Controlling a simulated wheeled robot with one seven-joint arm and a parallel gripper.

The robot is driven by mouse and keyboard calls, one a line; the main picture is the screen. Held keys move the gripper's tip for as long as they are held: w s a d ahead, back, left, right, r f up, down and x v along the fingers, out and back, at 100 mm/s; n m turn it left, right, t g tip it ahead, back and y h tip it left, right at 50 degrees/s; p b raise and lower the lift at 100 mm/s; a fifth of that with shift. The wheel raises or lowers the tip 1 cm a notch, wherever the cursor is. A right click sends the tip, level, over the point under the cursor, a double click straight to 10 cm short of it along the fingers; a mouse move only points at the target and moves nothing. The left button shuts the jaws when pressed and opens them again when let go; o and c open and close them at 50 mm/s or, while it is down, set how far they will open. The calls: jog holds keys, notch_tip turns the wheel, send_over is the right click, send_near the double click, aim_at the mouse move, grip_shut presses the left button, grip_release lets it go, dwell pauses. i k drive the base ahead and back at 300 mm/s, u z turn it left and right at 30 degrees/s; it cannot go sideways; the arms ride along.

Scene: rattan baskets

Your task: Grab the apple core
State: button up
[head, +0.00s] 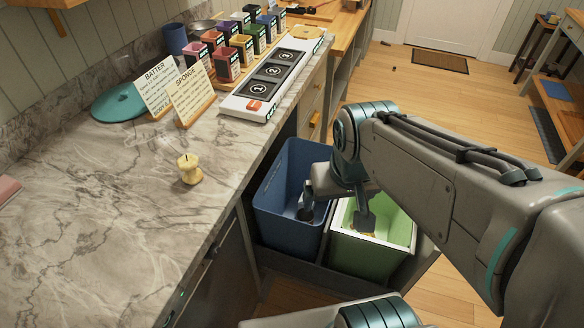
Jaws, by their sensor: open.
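The apple core (189,170) stands upright on the marble counter (120,205), left of the middle of the head view. It is pale yellow with a small dark stem on top. My gripper (335,218) is to the right of it, past the counter edge and over the two bins. Its two fingers are spread apart and hold nothing that I can see. The apple core is clear of the gripper and fully visible.
A blue bin (275,205) and a green bin (375,255) sit in a pulled-out drawer below the counter edge. Two recipe cards (190,95), a teal plate (115,103), a white panel (268,82) and several colored boxes stand farther back. The counter around the core is free.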

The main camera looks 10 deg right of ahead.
aim_at(188, 163)
jog(key=z, duration=0.05)
jog(key=k, duration=0.6)
jog(key=u, duration=0.8)
jog(key=i, duration=0.5)
jog(key=u, duration=0.05)
